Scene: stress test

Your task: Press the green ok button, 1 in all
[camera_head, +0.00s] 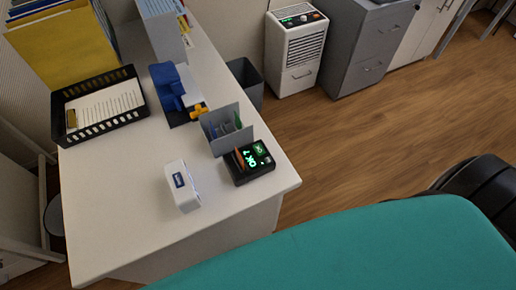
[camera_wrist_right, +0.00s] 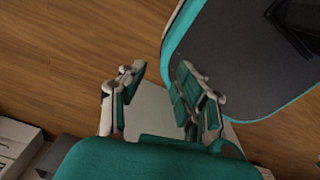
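A small black device (camera_head: 240,178) with glowing green markings sits near the right front corner of the white desk in the head view. Green marks that look like "OK" (camera_head: 250,160) are on its top, with a green lit patch (camera_head: 260,149) beside them. The picture is too small to tell which is the button or whether it is pressed. My right gripper (camera_wrist_right: 160,78) is open and empty in the right wrist view, its two fingers apart. The device does not show in that view. Neither gripper shows in the head view.
A grey holder (camera_head: 222,131) stands right behind the device. A white box-like item (camera_head: 183,187) lies to its left. A black tray (camera_head: 104,125) and a blue object (camera_head: 168,86) are farther back. The desk front (camera_head: 115,220) is bare.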

